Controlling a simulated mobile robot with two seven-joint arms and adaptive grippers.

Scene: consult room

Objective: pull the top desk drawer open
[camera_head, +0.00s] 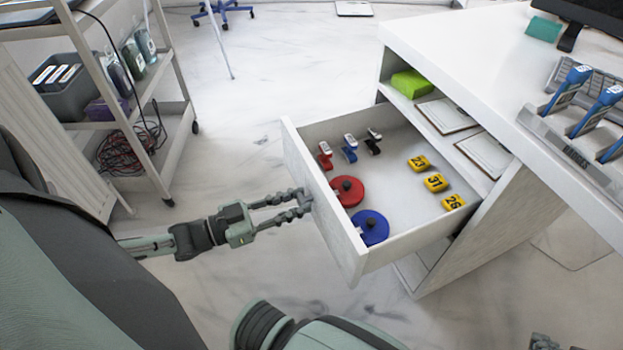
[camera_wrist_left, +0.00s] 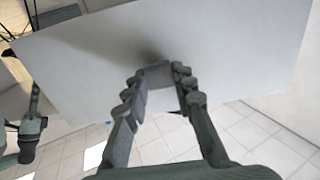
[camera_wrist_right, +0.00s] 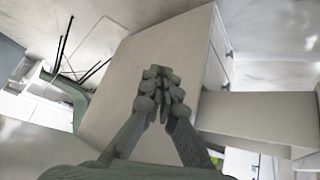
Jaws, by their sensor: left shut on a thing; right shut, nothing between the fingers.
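The top desk drawer (camera_head: 362,262) stands pulled out from the white desk (camera_head: 440,42), with its inside plainly in view. My left gripper (camera_head: 303,202) is at the outer face of the drawer front, shut on the drawer handle. In the left wrist view the handle (camera_wrist_left: 157,76) shows as a small grey tab between the fingertips, against the white drawer front (camera_wrist_left: 225,55). My right gripper (camera_wrist_right: 160,82) is shut and empty in the right wrist view, in front of a pale panel. Only a small part of it may show at the bottom right of the head view.
The drawer holds a red and a blue round item (camera_head: 370,228), small clip-like items and yellow numbered tags (camera_head: 435,182). A shelf with a green box (camera_head: 411,83) lies behind it. A cart (camera_head: 178,150) stands at left. Floor left of the drawer is clear.

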